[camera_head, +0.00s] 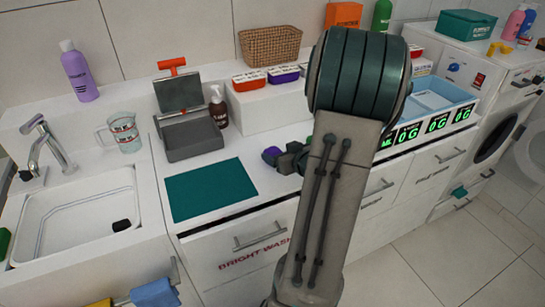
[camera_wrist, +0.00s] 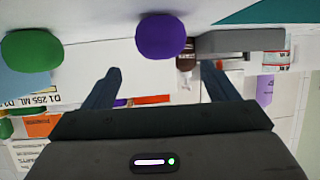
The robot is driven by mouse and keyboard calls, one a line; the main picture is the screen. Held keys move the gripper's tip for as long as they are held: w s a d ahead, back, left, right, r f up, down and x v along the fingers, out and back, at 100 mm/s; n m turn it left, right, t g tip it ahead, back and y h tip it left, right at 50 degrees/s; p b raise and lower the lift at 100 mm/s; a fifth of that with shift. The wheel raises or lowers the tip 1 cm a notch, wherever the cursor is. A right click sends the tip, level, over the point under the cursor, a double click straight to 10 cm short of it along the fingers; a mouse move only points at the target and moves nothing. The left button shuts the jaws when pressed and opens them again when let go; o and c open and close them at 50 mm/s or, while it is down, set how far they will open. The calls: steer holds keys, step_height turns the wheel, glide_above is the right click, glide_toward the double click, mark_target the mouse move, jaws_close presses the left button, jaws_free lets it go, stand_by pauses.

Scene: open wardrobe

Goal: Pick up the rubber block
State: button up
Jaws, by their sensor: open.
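I cannot tell for sure which thing is the rubber block. A rounded purple object (camera_head: 271,155) sits on the counter beside my gripper, which is partly hidden by my arm. In the wrist view a purple object (camera_wrist: 160,37) lies beyond and roughly between the fingertips of my gripper (camera_wrist: 157,68). A green rounded object (camera_wrist: 31,50) is off to the left there. My gripper is open, with nothing visible between its fingers. A small black object (camera_head: 122,225) lies in the sink.
A teal mat (camera_head: 210,189) and a grey open-lidded box (camera_head: 192,139) are left of my gripper. A brown bottle (camera_head: 218,108), measuring cup (camera_head: 124,132) and white riser (camera_head: 268,107) stand behind. A blue tray (camera_head: 432,100) is at right, past my arm.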

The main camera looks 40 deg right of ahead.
mark_target(274, 151)
steer(key=shift+x, duration=2.65)
steer(key=shift+a+f, duration=0.15)
steer(key=shift+a, duration=0.05)
steer(key=c, duration=1.1)
